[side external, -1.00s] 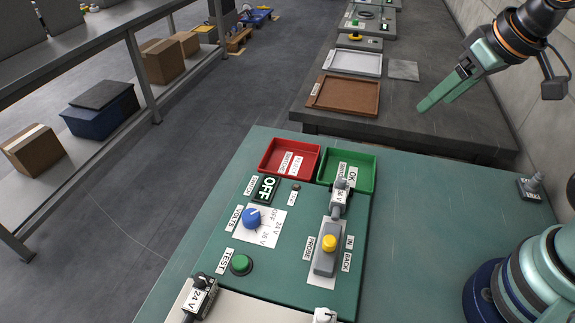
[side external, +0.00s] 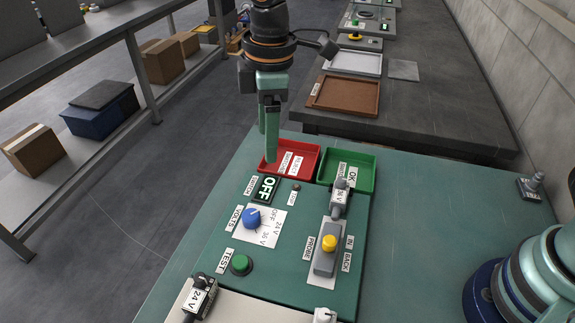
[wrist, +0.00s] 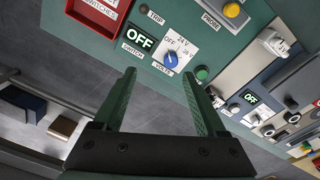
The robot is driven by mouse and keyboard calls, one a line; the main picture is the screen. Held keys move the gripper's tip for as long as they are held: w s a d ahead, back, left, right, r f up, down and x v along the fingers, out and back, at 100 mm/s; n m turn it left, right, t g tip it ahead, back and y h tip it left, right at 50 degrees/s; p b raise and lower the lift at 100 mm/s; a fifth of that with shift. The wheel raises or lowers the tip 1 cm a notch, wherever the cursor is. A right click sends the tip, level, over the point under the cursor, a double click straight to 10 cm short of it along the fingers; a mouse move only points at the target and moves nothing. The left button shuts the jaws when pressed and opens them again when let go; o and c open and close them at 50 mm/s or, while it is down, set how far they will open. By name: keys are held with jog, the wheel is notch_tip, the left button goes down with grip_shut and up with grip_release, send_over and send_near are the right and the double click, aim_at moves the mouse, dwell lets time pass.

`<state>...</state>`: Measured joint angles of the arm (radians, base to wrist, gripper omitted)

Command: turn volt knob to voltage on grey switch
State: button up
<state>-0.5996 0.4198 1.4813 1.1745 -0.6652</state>
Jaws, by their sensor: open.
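The blue volts knob (side external: 251,218) stands on a white plate (side external: 268,232) marked OFF, 24 V and 36 V, on the green panel. In the wrist view the knob (wrist: 170,57) lies just beyond my fingertips, its pointer mark too small to read surely. My gripper (side external: 266,146) is open and empty, pointing down above the red tray's left end, behind the knob. It also shows in the wrist view (wrist: 160,75), with the knob roughly between and ahead of its fingers.
The red tray (side external: 264,170) and green tray (side external: 373,176) stand at the panel's back. An OFF display (side external: 265,188), green test button (side external: 241,264) and grey probe with yellow button (side external: 328,250) are near the knob. A 24 V block (side external: 200,296) lies in front.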

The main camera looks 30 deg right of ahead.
jog(key=n, duration=0.2)
send_over(251, 215)
notch_tip(251, 215, down, 4)
jog(key=shift+g, duration=0.3)
notch_tip(251, 215, down, 12)
jog(key=shift+r, duration=0.25)
jog(key=shift+c, duration=0.3)
grip_shut()
